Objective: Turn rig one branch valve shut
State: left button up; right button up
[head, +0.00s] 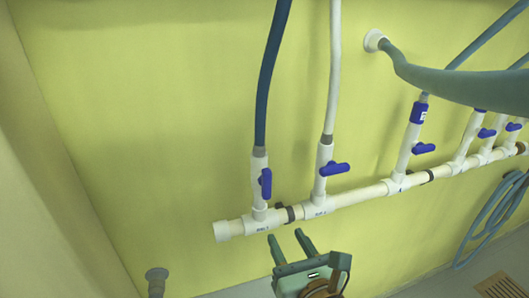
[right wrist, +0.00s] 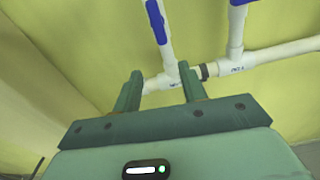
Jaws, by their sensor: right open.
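The leftmost branch of the white pipe manifold carries a blue valve handle (head: 265,183), which lies in line with its upright branch. The small label below it is too blurred to read surely. The handle also shows at the top of the right wrist view (right wrist: 156,20). The neighbouring branch has a blue handle (head: 335,169) turned crosswise to its pipe. My right gripper (head: 287,236) is open and empty, just below the manifold and below the leftmost handle, apart from it. In the right wrist view its fingers (right wrist: 162,73) point up toward the manifold's left end. My left gripper is not in view.
The horizontal white pipe (head: 355,196) runs along the yellow-green wall with several more valved branches to the right. Hoses rise from the branches. A thick teal hose (head: 455,86) crosses the upper right. A coiled hose (head: 490,215) hangs at right. Wall left of the manifold is bare.

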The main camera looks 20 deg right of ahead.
send_near(268, 182)
jog(key=shift+n+t, duration=0.4)
jog(key=w+b, duration=0.3)
jog(key=b, duration=0.2)
jog(key=w+b, duration=0.3)
jog(key=b, duration=0.2)
jog(key=w+b, duration=0.4)
jog(key=b, duration=0.1)
jog(key=shift+a+f, duration=0.15)
jog(key=shift+f, duration=0.15)
jog(key=shift+w+r+b, duration=0.1)
jog(key=shift+w+b, duration=0.4)
jog(key=shift+w, duration=0.05)
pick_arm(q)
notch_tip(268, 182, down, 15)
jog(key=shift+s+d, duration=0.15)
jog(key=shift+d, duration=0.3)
pick_arm(e)
jog(key=shift+r, duration=0.1)
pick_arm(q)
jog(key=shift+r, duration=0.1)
pick_arm(e)
grip_shut()
